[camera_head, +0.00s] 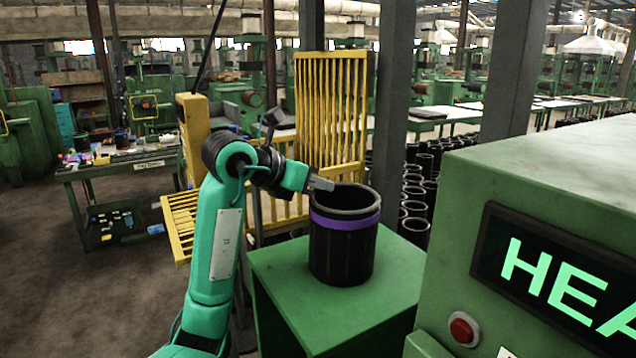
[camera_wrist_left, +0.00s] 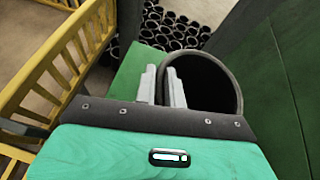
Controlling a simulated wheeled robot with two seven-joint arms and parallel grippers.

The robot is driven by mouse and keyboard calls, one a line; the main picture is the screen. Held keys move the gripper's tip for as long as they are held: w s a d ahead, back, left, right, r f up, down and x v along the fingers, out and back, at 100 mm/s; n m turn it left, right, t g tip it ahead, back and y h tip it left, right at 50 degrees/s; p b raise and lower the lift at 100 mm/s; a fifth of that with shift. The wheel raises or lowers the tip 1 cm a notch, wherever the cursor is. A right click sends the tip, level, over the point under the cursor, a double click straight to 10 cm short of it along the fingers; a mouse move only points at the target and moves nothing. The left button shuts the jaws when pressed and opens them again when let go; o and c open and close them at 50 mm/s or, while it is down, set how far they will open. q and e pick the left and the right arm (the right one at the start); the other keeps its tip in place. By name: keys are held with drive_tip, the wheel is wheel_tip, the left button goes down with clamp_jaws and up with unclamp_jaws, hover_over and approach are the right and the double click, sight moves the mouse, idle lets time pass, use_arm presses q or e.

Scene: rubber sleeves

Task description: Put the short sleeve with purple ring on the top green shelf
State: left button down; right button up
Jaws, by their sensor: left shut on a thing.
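The short black sleeve with a purple ring (camera_head: 343,245) is upright over the top of the green shelf (camera_head: 405,275) and looks to rest on it. Its open end faces up and the purple band runs round it near the top. My left gripper (camera_head: 322,184) is at the sleeve's left rim, shut on its wall. In the left wrist view the two fingers (camera_wrist_left: 163,88) straddle the near left rim of the sleeve (camera_wrist_left: 236,90), one inside the opening. The sleeve's underside is hidden. My right gripper is not in view.
A green machine (camera_head: 560,190) with a lit display and red button stands close on the right. Yellow slatted racks (camera_head: 330,105) stand behind the shelf. Many black sleeves (camera_head: 415,232) stand on the floor beyond. A cluttered work table (camera_head: 120,165) is at left.

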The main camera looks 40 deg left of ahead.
use_arm(q)
drive_tip(key=c, duration=1.5)
unclamp_jaws()
drive_tip(key=b+v, duration=0.3)
drive_tip(key=v, duration=0.9)
